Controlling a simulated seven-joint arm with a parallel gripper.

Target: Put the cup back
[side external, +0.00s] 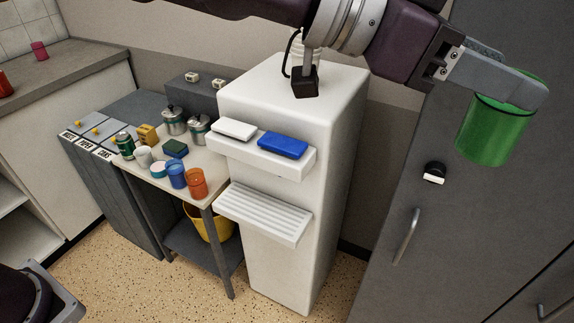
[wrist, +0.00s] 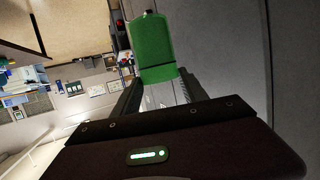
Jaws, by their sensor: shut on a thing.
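A translucent green cup (side external: 494,132) is held by my gripper (side external: 508,88) at the upper right of the side external view, in the air in front of a grey cabinet. The fingers close on the cup near its rim, and it hangs roughly upright, slightly tilted. In the wrist view the green cup (wrist: 154,48) sits between the two fingers (wrist: 157,88). A blue cup (side external: 177,174) and an orange cup (side external: 196,183) stand on the small side table.
A white dispenser (side external: 262,210) has a blue pad (side external: 283,145) and a white pad (side external: 234,129) on its upper ledge and a ribbed lower shelf (side external: 264,213). The side table (side external: 205,157) carries several tins. The grey cabinet (side external: 425,272) has a handle and a black knob.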

